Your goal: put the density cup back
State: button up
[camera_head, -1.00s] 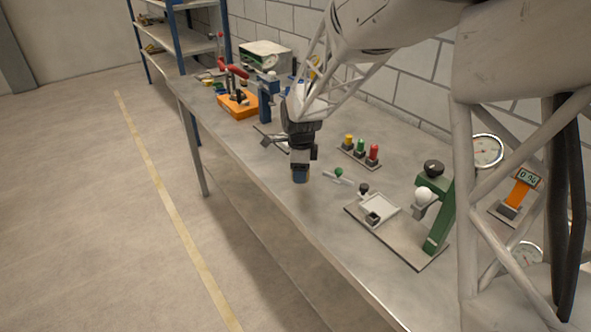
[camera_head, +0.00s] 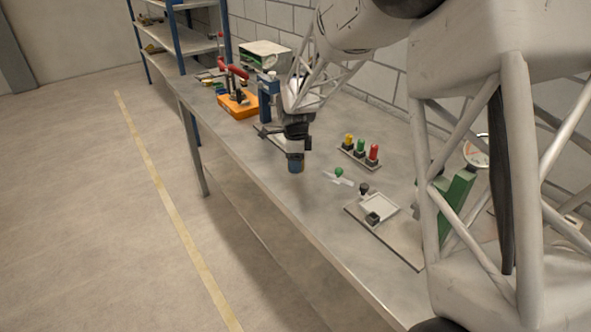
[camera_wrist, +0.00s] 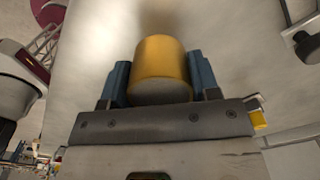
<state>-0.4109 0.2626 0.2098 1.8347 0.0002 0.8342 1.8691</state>
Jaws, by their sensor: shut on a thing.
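The density cup (camera_wrist: 160,65) is a yellow, brass-like cylinder with a grey end in the wrist view. My gripper (camera_head: 295,164) is shut on it, with blue fingers on either side of the cup. In the head view my gripper is over the middle of the bench, close to its front edge, and its fingers hide the cup. I cannot tell the exact height above the bench top.
A plate with yellow, green and red knobs (camera_head: 360,150) stands right of my gripper. A small green-knobbed tool (camera_head: 339,173) lies nearer, beside a plate with a white tray (camera_head: 378,205). An orange block (camera_head: 237,105) and blue stand (camera_head: 266,98) are farther left.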

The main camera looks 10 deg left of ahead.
jog(key=shift+f, duration=1.65)
jog(key=shift+f, duration=0.2)
jog(key=o, duration=1)
jog(key=shift+o, duration=0.2)
jog(key=shift+r, duration=0.2)
notch_tip(320, 180, up, 12)
jog(key=shift+d, duration=0.1)
